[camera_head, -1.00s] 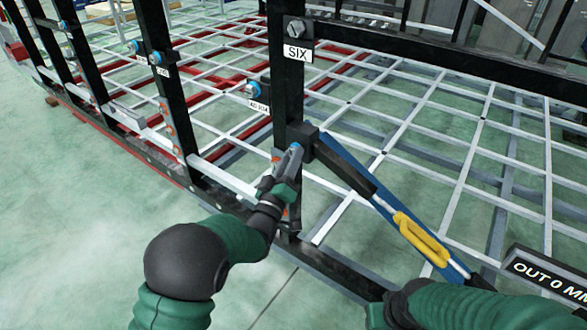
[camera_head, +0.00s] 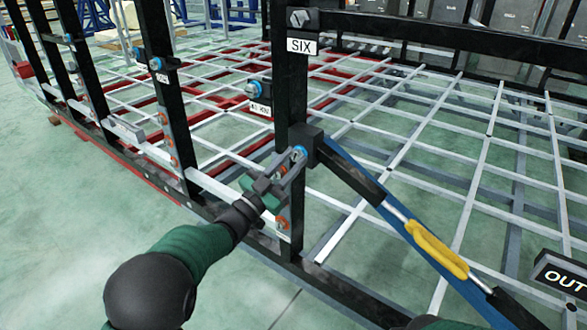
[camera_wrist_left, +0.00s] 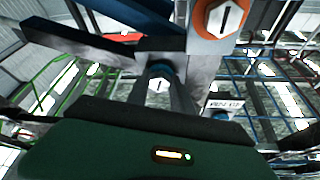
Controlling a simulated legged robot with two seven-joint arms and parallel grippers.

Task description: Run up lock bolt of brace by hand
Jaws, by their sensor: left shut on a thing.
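The lock bolt (camera_head: 299,152) has a blue collar and sits on the black block at the upper end of the brace. My left gripper (camera_head: 291,164) reaches up to the bolt from the lower left. Its fingers, also in the wrist view (camera_wrist_left: 159,92), are shut on the bolt from both sides.
A black post (camera_head: 291,90) with a SIX label (camera_head: 302,46) stands behind the bolt. Orange bolts (camera_head: 283,223) sit on the post below my gripper. A grey grid frame (camera_head: 420,150) fills the area behind. A black OUT sign (camera_head: 562,277) is at lower right.

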